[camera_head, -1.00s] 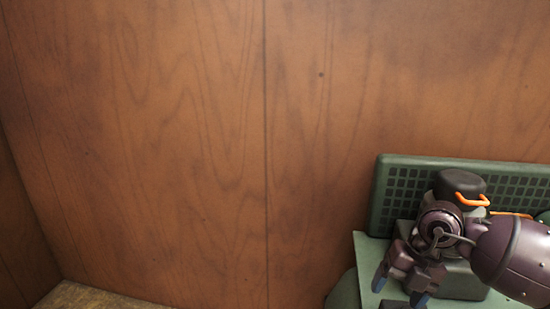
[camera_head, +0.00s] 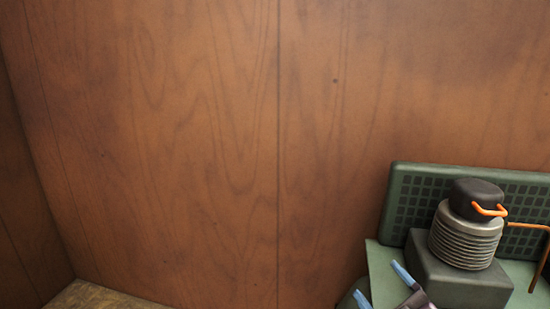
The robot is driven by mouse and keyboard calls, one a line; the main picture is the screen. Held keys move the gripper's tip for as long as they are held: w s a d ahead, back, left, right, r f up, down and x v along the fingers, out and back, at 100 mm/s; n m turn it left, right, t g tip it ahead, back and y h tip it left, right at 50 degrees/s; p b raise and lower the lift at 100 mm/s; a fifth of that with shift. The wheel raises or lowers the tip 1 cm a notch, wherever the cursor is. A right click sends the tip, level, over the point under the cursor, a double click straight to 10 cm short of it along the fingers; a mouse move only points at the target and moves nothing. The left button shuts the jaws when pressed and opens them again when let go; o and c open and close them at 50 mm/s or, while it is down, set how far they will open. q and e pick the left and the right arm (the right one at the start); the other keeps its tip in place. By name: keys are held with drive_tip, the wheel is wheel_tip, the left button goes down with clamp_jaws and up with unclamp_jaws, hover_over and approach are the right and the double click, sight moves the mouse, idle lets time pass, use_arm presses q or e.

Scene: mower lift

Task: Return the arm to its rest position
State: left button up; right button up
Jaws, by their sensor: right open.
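My right gripper (camera_head: 384,288) shows at the bottom edge, to the right of centre. Its two blue-tipped fingers are spread apart with nothing seen between them. Only the fingers and a bit of the dark purple hand show; the rest of the arm is out of the picture. The gripper is in front of the green mower (camera_head: 387,268) and to the left of its grey engine block (camera_head: 455,285). I cannot tell whether it touches the mower. My left gripper is not in view.
A ribbed grey cylinder (camera_head: 463,243) with a black cap (camera_head: 476,199) and an orange handle (camera_head: 489,210) stands on the block. Behind it is a green grille panel (camera_head: 410,197). A brown wooden wall (camera_head: 190,150) fills the back. A tan floor patch (camera_head: 100,297) shows lower left.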

drive_tip(key=s+d+f+m+g+h, duration=0.5)
drive_tip(key=s+d+f+m+h, duration=0.2)
drive_tip(key=d+f+m+h, duration=0.4)
drive_tip(key=s+a+f+m+g+y, duration=0.1)
drive_tip(key=s+f+g, duration=0.45)
drive_tip(key=s, duration=0.35)
drive_tip(key=s+a+f+m+g, duration=0.1)
drive_tip(key=s+f+g, duration=0.45)
drive_tip(key=s, duration=0.25)
drive_tip(key=w+f+t, duration=0.6)
drive_tip(key=f+t, duration=0.2)
drive_tip(key=f, duration=0.2)
drive_tip(key=shift+w+d+n+y, duration=0.15)
drive_tip(key=shift+w+n+y, duration=0.1)
drive_tip(key=shift+n+y, duration=0.05)
